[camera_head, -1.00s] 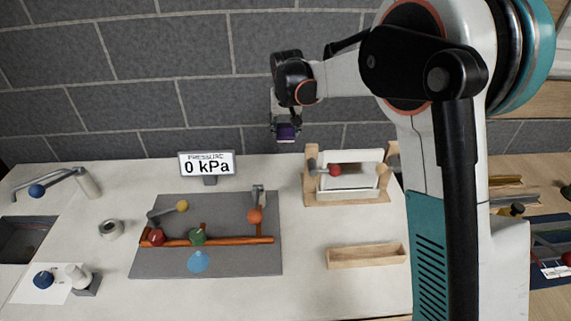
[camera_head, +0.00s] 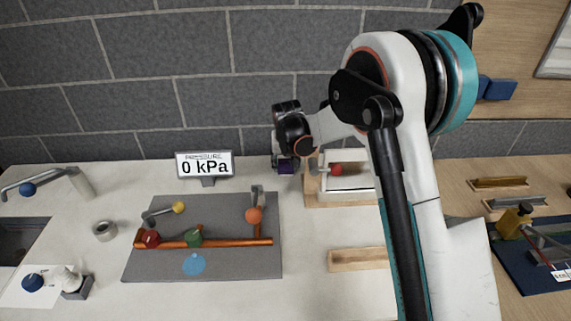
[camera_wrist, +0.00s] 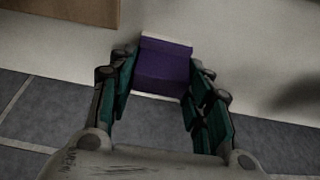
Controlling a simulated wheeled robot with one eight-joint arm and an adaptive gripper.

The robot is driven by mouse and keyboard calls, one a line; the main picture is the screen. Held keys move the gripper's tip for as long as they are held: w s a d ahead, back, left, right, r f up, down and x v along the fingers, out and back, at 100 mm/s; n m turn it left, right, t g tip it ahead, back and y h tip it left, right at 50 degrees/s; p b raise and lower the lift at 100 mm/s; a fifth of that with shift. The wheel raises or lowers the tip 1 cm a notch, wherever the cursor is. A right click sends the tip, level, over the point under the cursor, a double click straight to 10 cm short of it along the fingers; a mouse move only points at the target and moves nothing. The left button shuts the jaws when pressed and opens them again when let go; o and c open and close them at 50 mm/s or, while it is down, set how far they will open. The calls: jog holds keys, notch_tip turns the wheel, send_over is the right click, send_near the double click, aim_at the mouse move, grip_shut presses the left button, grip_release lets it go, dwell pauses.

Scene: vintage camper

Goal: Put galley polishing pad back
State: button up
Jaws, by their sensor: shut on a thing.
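The polishing pad appears to be the purple block with a pale layer (camera_wrist: 163,65) between my fingers in the wrist view; it also shows as a small purple patch in the head view (camera_head: 286,167). My gripper (camera_wrist: 160,84) is shut on it, with a finger on each side. In the head view my gripper (camera_head: 285,160) is over the back of the counter, between the pressure display and the wooden frame. The pad seems above the surface, but its exact height is hard to tell.
A shallow, empty-looking wooden tray (camera_head: 357,260) lies at the front right, partly behind my arm. The wooden frame (camera_head: 340,199) with a red-knobbed lever is close right of my gripper. The pressure display (camera_head: 205,164) and grey valve board (camera_head: 232,270) are left. The brick wall is behind.

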jog(key=o, duration=0.9)
jog(key=shift+o, duration=0.2)
jog(key=p+v, duration=0.3)
jog(key=v, duration=0.9)
